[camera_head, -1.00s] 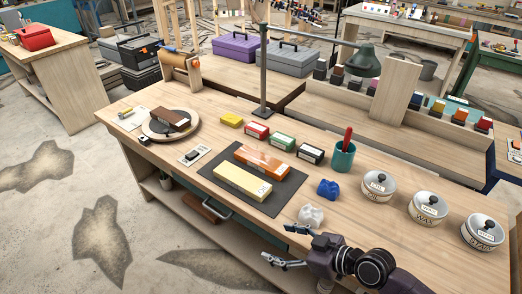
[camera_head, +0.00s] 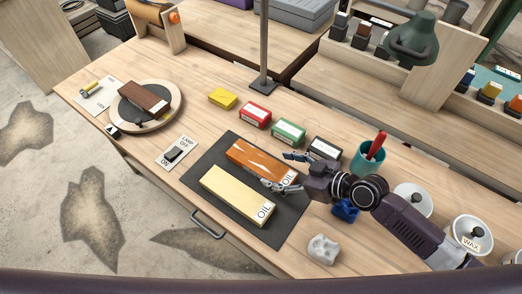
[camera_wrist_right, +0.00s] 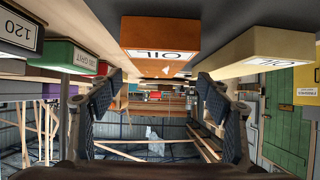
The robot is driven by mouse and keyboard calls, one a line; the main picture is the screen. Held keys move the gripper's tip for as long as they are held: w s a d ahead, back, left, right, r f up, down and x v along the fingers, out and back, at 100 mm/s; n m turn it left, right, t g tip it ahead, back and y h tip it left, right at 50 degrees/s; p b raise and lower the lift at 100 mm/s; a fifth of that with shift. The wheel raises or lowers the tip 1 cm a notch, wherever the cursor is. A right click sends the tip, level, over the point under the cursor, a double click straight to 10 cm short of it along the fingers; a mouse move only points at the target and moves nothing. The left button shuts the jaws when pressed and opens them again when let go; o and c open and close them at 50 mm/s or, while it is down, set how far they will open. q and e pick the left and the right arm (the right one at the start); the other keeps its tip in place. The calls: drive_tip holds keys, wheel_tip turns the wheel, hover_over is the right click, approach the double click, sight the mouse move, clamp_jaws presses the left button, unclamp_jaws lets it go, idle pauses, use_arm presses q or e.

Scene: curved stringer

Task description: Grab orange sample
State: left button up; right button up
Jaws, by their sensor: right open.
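The orange sample (camera_head: 251,156) is a long orange block with a white "OIL" end, lying on a dark mat (camera_head: 225,149). In the right wrist view the orange sample (camera_wrist_right: 160,33) shows at the top middle, ahead of the fingers. My right gripper (camera_head: 279,171) is open, with its two fingers around the right end of the orange block in the head view. I cannot tell whether they touch it. The gripper also shows in the right wrist view (camera_wrist_right: 160,84), its fingers apart with nothing held between them. My left gripper is not in view.
A pale yellow "OIL" block (camera_head: 232,192) lies close beside the orange one. Behind are yellow (camera_head: 223,97), red (camera_head: 255,115), green (camera_head: 288,131) and black (camera_head: 324,147) boxes. A teal cup (camera_head: 368,159), blue lump (camera_head: 345,211) and white lump (camera_head: 322,249) are near my right arm.

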sight(262, 163)
drive_tip(key=shift+w+a+f, duration=0.15)
drive_tip(key=shift+w+a, duration=0.1)
drive_tip(key=shift+a, duration=0.05)
drive_tip(key=shift+w+a+f+p, duration=0.15)
drive_tip(key=shift+w+a+p, duration=0.1)
drive_tip(key=shift+a, duration=0.2)
drive_tip(key=shift+w+a+f+p, duration=0.1)
drive_tip(key=shift+a+f+p, duration=0.1)
drive_tip(key=shift+a, duration=0.2)
drive_tip(key=x, duration=0.1)
drive_tip(key=p+x, duration=0.1)
drive_tip(key=x, duration=0.1)
drive_tip(key=shift+w, duration=0.35)
drive_tip(key=shift+w+a+f, duration=0.3)
drive_tip(key=shift+a+f, duration=0.1)
drive_tip(key=shift+a, duration=0.1)
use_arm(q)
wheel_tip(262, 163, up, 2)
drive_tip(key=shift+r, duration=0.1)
use_arm(e)
drive_tip(key=c, duration=1.2)
drive_tip(key=shift+c, duration=1.2)
drive_tip(key=shift+r, duration=0.15)
